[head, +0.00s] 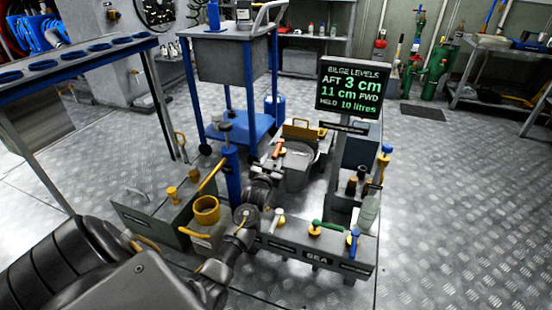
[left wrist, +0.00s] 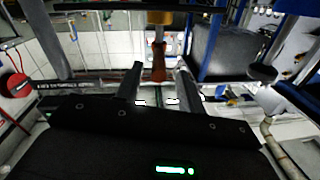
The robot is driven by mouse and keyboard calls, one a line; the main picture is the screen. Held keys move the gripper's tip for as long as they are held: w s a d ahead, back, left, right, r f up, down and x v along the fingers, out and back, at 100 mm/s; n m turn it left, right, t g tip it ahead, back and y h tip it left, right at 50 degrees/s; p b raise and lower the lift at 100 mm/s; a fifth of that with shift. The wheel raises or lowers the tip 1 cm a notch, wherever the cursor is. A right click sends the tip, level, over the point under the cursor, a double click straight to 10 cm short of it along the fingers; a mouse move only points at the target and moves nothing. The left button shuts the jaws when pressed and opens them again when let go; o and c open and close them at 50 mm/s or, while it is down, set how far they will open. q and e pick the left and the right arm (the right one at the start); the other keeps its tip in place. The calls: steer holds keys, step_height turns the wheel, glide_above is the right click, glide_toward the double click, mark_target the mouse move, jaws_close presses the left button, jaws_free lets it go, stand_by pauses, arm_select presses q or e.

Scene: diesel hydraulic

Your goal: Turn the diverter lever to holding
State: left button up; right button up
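A lever with an orange-red grip (head: 279,147) stands at the middle of the head view, just beyond my left gripper (head: 265,172). In the left wrist view, the orange-red grip (left wrist: 158,66) shows between the fingertips of my left gripper (left wrist: 159,80), with gaps on both sides. The fingers are apart; whether the grip is inside their reach is hard to tell. A long box marked SEA (head: 317,258) carries a green-handled lever (head: 328,227) on a yellow hub. No label tells which lever is the diverter. My right gripper is out of view.
A display (head: 350,88) reads bilge levels, aft 3 cm, fwd 11 cm, held 10 litres. A blue-framed trolley (head: 233,62) stands behind. A yellow cup (head: 206,210) and a blue post (head: 231,172) are close to my left arm.

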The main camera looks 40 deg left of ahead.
mark_target(276, 154)
arm_select(q)
steer(key=shift+b+x, duration=0.65)
steer(key=shift+x, duration=1.6)
jaws_close()
